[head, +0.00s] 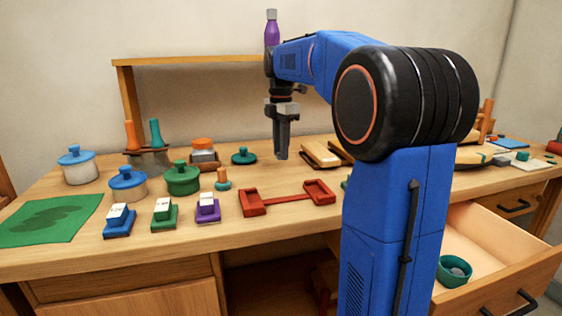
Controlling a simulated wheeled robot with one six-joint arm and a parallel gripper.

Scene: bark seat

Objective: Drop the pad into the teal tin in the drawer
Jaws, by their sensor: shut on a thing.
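My gripper (282,152) points down above the desk, left of my blue arm column, with its dark fingers close together. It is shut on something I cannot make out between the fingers. I cannot pick out the pad for certain. The teal tin (453,270) is a small round open container inside the pulled-out drawer (495,287) at the lower right. My arm column stands close to its left, and the gripper is far from it, to the upper left.
A red double-ended holder (287,198) lies on the desk (330,222) before the gripper. Stamps, lidded pots and a green cloth (50,219) fill the left side. A teal lid (244,156) lies near the gripper. A purple bottle (271,29) stands on the shelf (200,61).

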